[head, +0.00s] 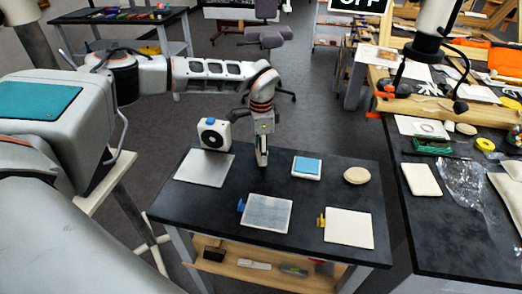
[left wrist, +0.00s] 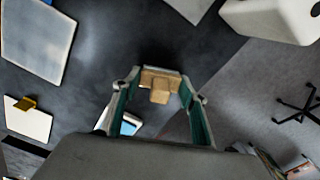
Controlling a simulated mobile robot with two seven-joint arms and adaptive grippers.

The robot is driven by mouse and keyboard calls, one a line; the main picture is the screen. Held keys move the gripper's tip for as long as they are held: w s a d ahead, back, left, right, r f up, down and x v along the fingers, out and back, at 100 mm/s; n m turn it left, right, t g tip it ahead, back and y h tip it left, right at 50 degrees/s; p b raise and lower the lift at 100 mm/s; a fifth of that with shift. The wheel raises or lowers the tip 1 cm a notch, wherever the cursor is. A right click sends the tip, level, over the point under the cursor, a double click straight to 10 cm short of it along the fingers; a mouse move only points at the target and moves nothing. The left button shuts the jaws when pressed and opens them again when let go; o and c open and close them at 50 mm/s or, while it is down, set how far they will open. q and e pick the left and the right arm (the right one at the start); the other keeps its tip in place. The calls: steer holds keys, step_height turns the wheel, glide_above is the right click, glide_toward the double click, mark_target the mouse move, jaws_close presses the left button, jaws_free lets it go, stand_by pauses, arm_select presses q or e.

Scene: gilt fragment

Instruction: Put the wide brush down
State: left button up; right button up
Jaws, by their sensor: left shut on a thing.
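My left gripper (head: 262,154) hangs above the middle of the black table (head: 240,178), toward its far side. In the left wrist view its two teal-lined fingers (left wrist: 160,100) are shut on a tan, wooden-looking piece, which I take to be the wide brush (left wrist: 160,82). A broad tan block and a smaller stub of it show between the fingertips. The bristles are not clear. In the head view the brush is largely hidden by the fingers, and I cannot tell whether it touches the table. My right gripper is not in view.
A grey plate (head: 205,168), white fan-like box (head: 214,134), blue-topped box (head: 306,167), cream oval (head: 357,175), translucent panel (head: 266,214) and white panel (head: 348,228) surround the gripper. Bare black tabletop lies between them. A cluttered bench (head: 440,225) stands to the right.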

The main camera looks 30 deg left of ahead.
arm_select(q)
steer(key=shift+f, duration=0.1)
steer(key=o, duration=1)
step_height(320, 180, up, 12)
steer(key=shift+r+b, duration=0.2)
steer(key=shift+b, duration=0.55)
